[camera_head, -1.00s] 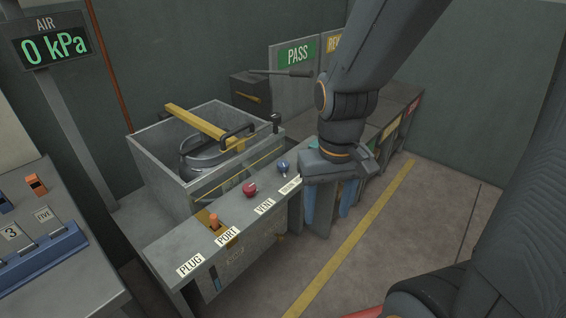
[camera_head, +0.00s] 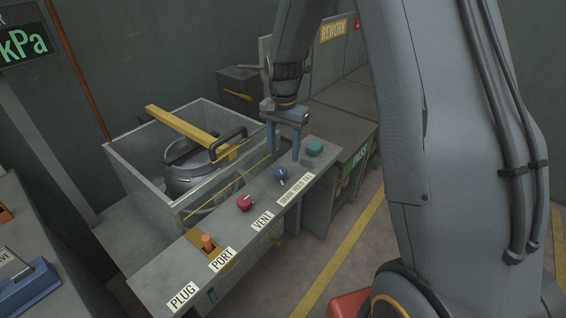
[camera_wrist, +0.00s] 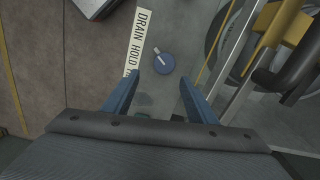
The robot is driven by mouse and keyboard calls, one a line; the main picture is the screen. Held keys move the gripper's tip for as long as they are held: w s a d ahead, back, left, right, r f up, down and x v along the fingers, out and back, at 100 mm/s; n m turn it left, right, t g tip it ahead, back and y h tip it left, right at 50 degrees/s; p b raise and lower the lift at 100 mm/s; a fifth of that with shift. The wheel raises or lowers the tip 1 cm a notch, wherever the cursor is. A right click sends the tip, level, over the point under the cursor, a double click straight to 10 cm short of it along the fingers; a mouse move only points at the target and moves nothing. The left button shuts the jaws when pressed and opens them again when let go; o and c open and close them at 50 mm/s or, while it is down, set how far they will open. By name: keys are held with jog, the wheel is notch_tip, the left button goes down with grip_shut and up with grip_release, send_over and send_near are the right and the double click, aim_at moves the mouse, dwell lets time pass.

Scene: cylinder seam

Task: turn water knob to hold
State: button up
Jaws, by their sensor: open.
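The blue water knob (camera_head: 280,173) sits on the grey ledge, beside a white label (camera_head: 296,189) on which DRAIN and HOLD can be read. In the wrist view the blue knob (camera_wrist: 164,64) has a pale pointer on its upper-left side, toward the label (camera_wrist: 138,40); I cannot tell which word it marks. My gripper (camera_head: 284,153) points down above the ledge, near the knob. In the wrist view my gripper (camera_wrist: 160,80) is open and empty, the knob just beyond and between its blue fingertips, apart from them.
A red knob (camera_head: 244,202) by the VENT label and an orange plug (camera_head: 207,242) stand farther left along the ledge. A green button (camera_head: 314,148) is to the right. An open tank (camera_head: 122,170) with a yellow bar (camera_head: 180,125) and metal vessel stands behind.

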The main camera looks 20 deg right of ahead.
aim_at(280, 170)
jog(key=f, duration=0.2)
jog(key=a+f, duration=0.1)
jog(key=f, duration=0.2)
jog(key=shift+s+a, duration=0.1)
jog(key=shift+a, duration=0.1)
jog(key=shift+f, duration=0.65)
